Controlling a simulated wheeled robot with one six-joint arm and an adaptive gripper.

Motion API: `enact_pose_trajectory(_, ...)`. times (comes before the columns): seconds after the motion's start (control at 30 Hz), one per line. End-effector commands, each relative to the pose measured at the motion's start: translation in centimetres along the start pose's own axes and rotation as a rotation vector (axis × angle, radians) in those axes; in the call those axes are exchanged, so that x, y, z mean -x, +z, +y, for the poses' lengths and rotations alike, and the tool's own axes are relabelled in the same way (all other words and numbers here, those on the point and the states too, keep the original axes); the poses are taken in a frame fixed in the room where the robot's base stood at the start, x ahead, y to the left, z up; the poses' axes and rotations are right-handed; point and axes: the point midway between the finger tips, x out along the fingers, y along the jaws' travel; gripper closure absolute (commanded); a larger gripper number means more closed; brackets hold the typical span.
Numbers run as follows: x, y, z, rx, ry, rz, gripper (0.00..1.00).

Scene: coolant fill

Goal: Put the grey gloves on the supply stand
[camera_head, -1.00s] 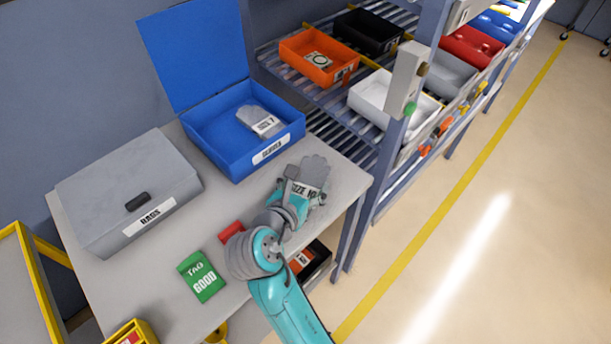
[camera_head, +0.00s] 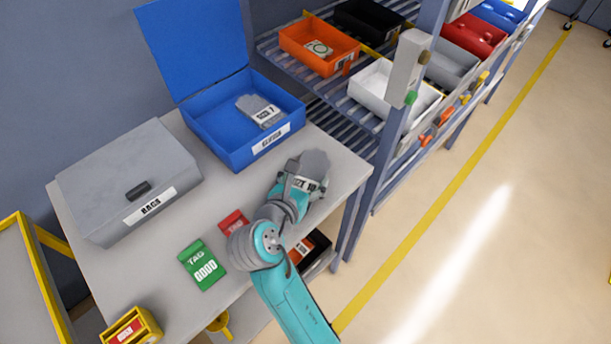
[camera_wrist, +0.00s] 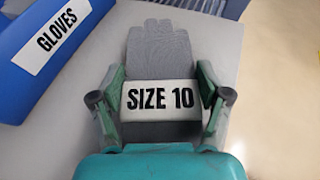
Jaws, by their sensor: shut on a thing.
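The grey gloves (camera_head: 314,165) carry a white "SIZE 10" band and lie at the right edge of the grey table top (camera_head: 335,190). In the wrist view the gloves (camera_wrist: 158,58) point away from me between my fingers. My gripper (camera_wrist: 160,100) is shut on the gloves across the labelled band. In the head view my gripper (camera_head: 300,184) partly covers them. I cannot tell whether the gloves still touch the table. Another grey glove pair (camera_head: 258,110) with a white band lies inside the open blue box (camera_head: 232,158), labelled "GLOVES" in the wrist view.
A closed grey box (camera_head: 120,185) labelled "BAGS" stands at left. A green "TAG GOOD" card (camera_head: 202,265) and a red card (camera_head: 233,222) lie near my arm. A rack with orange (camera_head: 318,48), white (camera_head: 375,92) and other bins stands behind right. Open floor (camera_head: 500,230) lies right.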

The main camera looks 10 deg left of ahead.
Motion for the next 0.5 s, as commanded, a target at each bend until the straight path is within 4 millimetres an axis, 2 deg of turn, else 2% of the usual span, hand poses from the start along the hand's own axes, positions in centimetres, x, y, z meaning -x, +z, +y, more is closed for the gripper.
enact_pose_trajectory(0.4, -0.28, -0.68, -0.01, 0.001, -0.001, 0.000, 0.64)
enact_pose_trajectory(0.43, -0.29, -0.69, -0.01, 0.001, 0.000, 0.000, 0.21)
enact_pose_trajectory(0.5, -0.28, -0.67, 0.00, 0.001, 0.000, 0.000, 0.04)
